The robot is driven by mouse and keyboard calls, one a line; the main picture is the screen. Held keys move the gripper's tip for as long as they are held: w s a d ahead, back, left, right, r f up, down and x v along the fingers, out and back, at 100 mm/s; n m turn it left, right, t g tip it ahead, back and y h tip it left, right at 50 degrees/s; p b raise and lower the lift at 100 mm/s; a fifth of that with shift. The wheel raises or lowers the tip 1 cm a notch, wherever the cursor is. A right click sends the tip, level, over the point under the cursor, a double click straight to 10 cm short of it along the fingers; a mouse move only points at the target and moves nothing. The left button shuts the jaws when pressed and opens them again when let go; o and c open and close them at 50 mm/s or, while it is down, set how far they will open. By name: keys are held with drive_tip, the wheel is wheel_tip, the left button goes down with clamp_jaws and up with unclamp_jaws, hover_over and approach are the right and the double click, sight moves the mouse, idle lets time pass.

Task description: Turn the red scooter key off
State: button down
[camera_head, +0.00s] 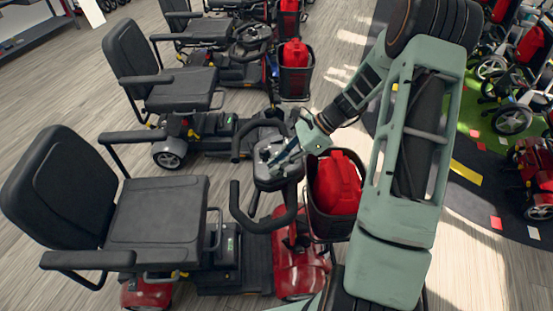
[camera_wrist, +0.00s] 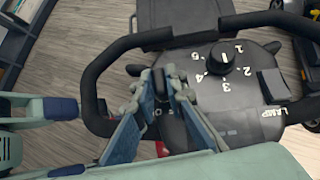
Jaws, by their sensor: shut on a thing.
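The red scooter (camera_head: 297,262) with a black seat stands in the foreground of the head view. Its dark control panel (camera_wrist: 228,100) fills the middle of the wrist view, with a round numbered dial (camera_wrist: 228,56) and a "LAMP" label. My gripper (camera_wrist: 160,86) is over the left part of this panel, its blue fingers closed around a small dark piece, the scooter key (camera_wrist: 158,82). The fingers hide most of the key and its socket, so its turn angle cannot be told. In the head view my gripper (camera_head: 276,158) reaches the panel from the right.
Black handlebar loops (camera_wrist: 97,92) flank the panel. A front basket (camera_head: 333,226) with a red container (camera_head: 337,183) sits under my forearm. More scooters (camera_head: 178,87) stand behind in a row. Wheelchairs (camera_head: 513,112) are at the right.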

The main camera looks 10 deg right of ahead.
drive_tip(key=shift+w+f+n+g, duration=0.1)
drive_tip(key=shift+n+g, duration=1)
drive_tip(key=shift+n, duration=0.1)
drive_tip(key=shift+a+n+g+h+b, duration=0.1)
drive_tip(key=shift+n+g+h+b, duration=0.25)
drive_tip(key=shift+n+g, duration=0.6)
drive_tip(key=c, duration=2)
unclamp_jaws()
drive_tip(key=shift+o, duration=0.2)
drive_tip(key=v, duration=1.2)
drive_tip(key=shift+w, duration=0.1)
